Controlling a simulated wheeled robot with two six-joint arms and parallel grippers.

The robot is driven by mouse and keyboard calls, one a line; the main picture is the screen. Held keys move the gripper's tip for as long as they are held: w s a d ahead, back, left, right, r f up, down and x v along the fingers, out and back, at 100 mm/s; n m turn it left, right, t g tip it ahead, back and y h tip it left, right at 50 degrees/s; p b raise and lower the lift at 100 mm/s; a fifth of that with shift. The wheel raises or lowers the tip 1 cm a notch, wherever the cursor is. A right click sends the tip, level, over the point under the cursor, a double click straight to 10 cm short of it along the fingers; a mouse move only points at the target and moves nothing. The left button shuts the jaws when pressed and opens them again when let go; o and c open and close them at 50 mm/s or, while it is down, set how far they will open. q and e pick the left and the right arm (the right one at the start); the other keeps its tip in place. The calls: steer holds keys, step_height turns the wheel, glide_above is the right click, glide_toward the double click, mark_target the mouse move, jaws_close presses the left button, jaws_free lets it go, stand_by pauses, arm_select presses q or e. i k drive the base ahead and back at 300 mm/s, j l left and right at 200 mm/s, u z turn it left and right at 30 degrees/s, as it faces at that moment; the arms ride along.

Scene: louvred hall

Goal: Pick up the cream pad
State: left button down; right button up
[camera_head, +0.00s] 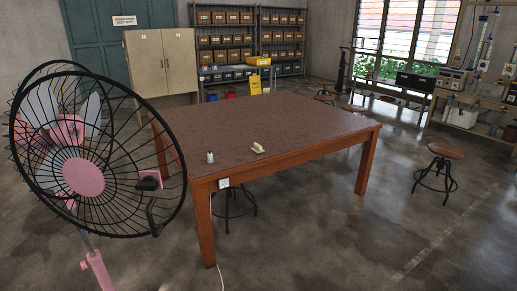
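A small cream-coloured object (257,147), which looks like the cream pad, lies on the brown table (290,118) close to its near edge. Its exact shape is too small to tell. A small whitish upright item (210,157) with a darker top stands on the table to its left, apart from it. Neither of my grippers shows in the head view.
A white socket box (223,183) with a cord hangs at the table's near edge. Stools (440,172) stand right and beneath. Floor right of the table is open.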

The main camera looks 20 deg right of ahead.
mark_target(257, 148)
steer(key=i+l, duration=1.3)
steer(key=i+l+z, duration=0.05)
steer(key=l, duration=0.05)
